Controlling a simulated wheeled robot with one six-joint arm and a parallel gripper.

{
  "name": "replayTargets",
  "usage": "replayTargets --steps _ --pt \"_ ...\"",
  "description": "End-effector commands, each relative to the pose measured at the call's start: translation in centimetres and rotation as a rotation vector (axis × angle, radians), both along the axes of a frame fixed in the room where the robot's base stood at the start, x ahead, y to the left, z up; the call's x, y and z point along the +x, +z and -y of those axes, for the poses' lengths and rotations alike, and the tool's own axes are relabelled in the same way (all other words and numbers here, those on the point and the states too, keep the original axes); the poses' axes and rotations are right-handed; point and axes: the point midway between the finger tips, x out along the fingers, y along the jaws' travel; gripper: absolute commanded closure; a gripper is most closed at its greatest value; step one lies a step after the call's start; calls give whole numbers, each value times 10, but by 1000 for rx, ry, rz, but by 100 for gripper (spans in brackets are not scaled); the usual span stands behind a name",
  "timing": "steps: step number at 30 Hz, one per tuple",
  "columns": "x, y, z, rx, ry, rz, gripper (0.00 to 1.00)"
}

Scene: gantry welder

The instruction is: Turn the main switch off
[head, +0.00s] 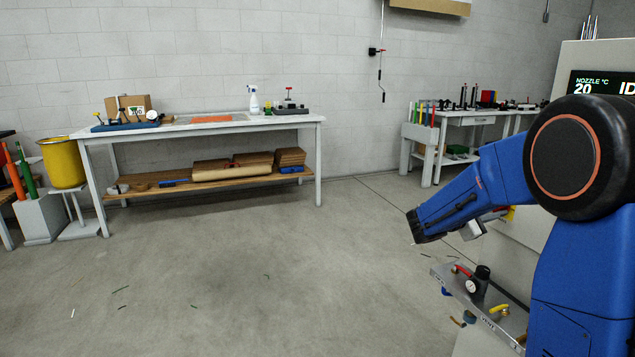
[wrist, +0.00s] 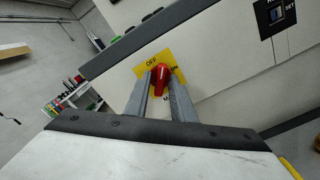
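The main switch is a red rotary knob (wrist: 161,79) on a yellow plate (wrist: 145,71) on the pale cabinet face. The word OFF shows at the plate's upper left; lettering below the knob is mostly hidden. My gripper (wrist: 161,84) faces the plate with one grey finger on each side of the knob. The fingers stand apart, with narrow gaps beside the knob's handle, and I see no firm hold on it. In the head view my gripper (head: 490,222) is partly hidden by my blue arm, a bit of the yellow plate (head: 510,213) shows, and the knob is hidden.
The cabinet (head: 597,56) carries a nozzle display (head: 600,86). A metal shelf (head: 440,273) with a gauge (head: 471,286) and fittings juts out below my arm. A workbench (head: 221,127) and a yellow bin (head: 63,163) stand farther back. The floor at centre left is mostly free.

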Motion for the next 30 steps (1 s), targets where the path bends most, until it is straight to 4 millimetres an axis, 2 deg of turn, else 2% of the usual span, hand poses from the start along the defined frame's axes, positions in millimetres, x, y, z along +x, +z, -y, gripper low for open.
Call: replayTargets --steps 4,7,16,30 --pt "0 0 1 0 -1 0 78" --pt "0 0 1 0 -1 0 100" --pt "0 0 1 -16 -1 -42 100" --pt "0 1 1 -175 -2 -481 100"
